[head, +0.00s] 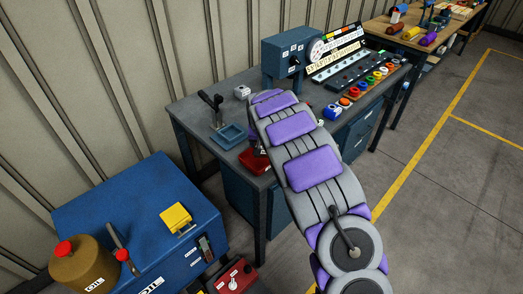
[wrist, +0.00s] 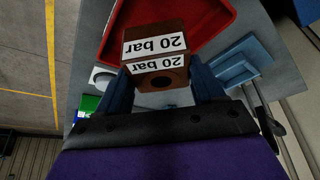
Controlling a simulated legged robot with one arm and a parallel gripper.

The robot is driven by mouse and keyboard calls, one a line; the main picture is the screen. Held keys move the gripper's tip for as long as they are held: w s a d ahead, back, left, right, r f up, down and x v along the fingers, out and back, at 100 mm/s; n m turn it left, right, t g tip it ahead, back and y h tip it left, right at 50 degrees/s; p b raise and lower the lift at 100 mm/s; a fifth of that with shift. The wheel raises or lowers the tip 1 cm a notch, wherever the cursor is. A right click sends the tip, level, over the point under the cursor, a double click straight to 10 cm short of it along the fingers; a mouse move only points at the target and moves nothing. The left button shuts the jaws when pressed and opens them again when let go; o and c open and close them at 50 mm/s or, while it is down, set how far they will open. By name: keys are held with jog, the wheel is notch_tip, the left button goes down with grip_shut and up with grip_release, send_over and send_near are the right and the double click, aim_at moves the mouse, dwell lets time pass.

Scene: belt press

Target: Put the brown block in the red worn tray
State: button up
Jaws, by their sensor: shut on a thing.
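The brown block (wrist: 154,33) carries white "20 bar" labels and shows in the wrist view between the two dark blue fingers of my gripper (wrist: 158,72). My gripper is shut on it. The red tray (wrist: 214,22) lies behind the block in the wrist view, and the block covers part of it. I cannot tell whether the block touches the tray. In the head view the red tray (head: 251,163) shows at the bench's near side, partly hidden by my arm. My gripper and the block are hidden behind my arm there.
A blue control box (head: 290,57) and a panel of coloured knobs (head: 372,78) stand further back. A blue oil cabinet (head: 130,215) is at the front left.

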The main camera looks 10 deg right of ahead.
jog(key=shift+w+a+f, duration=0.1)
jog(key=shift+w, duration=0.05)
notch_tip(320, 180, down, 4)
jog(key=shift+r+b, duration=0.2)
jog(key=shift+b, duration=0.5)
jog(key=shift+r, duration=0.15)
jog(key=o, duration=1.6)
